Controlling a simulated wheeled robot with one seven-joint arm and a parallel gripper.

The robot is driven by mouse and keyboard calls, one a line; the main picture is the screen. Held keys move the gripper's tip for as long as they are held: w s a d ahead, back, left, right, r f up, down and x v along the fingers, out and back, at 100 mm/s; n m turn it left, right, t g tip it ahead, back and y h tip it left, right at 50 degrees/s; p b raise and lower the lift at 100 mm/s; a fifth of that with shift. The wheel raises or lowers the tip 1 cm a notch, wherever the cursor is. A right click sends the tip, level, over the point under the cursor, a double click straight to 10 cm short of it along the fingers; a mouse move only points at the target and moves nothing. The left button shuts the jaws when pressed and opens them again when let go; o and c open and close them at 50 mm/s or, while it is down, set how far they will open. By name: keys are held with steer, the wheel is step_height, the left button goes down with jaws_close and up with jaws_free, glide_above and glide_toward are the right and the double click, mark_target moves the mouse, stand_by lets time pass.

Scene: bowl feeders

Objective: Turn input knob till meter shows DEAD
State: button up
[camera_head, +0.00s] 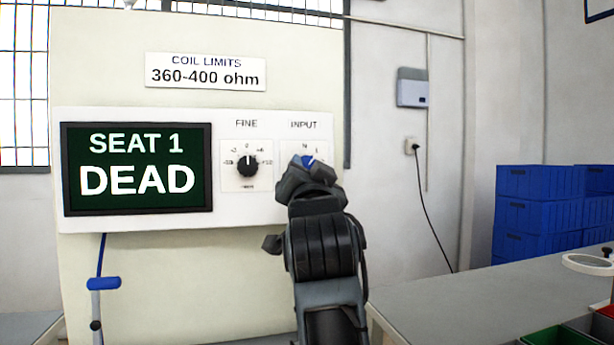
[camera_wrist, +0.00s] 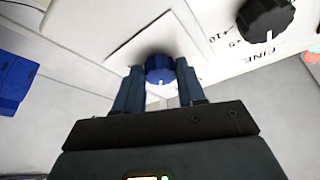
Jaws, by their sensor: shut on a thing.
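The meter screen (camera_head: 137,168) on the white panel reads "SEAT 1 DEAD". The blue input knob (camera_head: 307,160) sits under the label "INPUT" and is mostly hidden behind my gripper (camera_head: 305,168) in the head view. In the wrist view the blue knob (camera_wrist: 160,70) lies between the two fingers of my gripper (camera_wrist: 160,80), which are shut on it. A white mark shows on the knob's near side. The knob's dial markings are largely covered, so I cannot tell its exact setting.
The black FINE knob (camera_head: 247,166) is left of the input knob, close by. A "360-400 ohm" sign (camera_head: 206,72) is above the panel. A blue-handled probe (camera_head: 104,283) hangs below left. A grey table (camera_head: 480,295) and blue bins (camera_head: 540,215) stand at right.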

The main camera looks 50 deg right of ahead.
steer(key=o, duration=1.1)
steer(key=shift+c, duration=0.2)
steer(key=b+v, duration=0.1)
steer(key=v, duration=0.6)
steer(key=shift+s+a, duration=0.25)
steer(key=shift+s, duration=0.05)
steer(key=shift+f, duration=0.15)
